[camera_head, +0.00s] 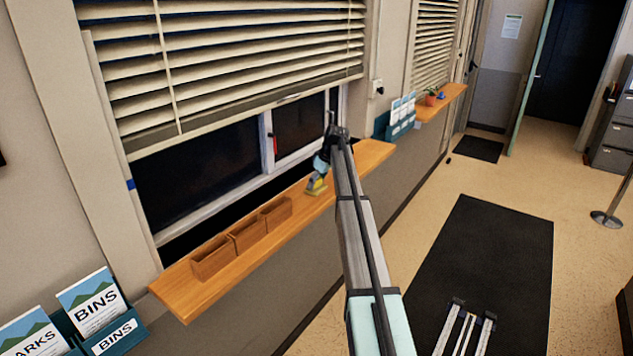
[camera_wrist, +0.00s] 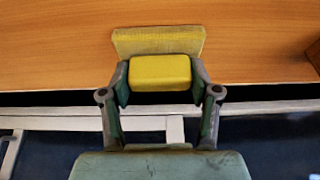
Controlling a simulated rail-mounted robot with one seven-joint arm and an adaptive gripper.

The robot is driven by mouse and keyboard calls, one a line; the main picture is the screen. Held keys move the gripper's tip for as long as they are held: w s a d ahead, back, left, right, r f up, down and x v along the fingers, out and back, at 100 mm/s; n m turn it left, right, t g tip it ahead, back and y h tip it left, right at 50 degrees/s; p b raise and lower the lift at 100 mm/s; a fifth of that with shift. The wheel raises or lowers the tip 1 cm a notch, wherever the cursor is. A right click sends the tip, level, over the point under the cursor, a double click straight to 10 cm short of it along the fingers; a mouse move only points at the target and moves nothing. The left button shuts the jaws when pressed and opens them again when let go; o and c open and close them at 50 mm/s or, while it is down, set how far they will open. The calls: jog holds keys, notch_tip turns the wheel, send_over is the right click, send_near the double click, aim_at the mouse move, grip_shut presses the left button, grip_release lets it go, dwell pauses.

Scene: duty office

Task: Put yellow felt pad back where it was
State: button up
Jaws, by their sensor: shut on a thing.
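The yellow felt pad (camera_wrist: 160,72) is between the two fingers of my gripper (camera_wrist: 160,82), which is shut on its smooth yellow block. A wider, paler yellow textured slab (camera_wrist: 158,40) shows just past the block and looks like the pad's base; the join is hidden. In the head view the yellow felt pad (camera_head: 315,189) is at the wooden shelf (camera_head: 338,180) under the window, below my gripper (camera_head: 320,176). I cannot tell whether its base touches the shelf.
Several open wooden boxes (camera_head: 247,233) stand on the shelf to the left of the pad. The shelf to the right of my arm looks bare. The window and its blind (camera_head: 230,60) are close behind. A leaflet holder (camera_head: 401,120) hangs farther right.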

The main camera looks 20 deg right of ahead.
jog(key=o, duration=1.1)
jog(key=shift+f, duration=0.1)
jog(key=b+v, duration=0.3)
jog(key=v, duration=0.9)
jog(key=shift+d, duration=0.1)
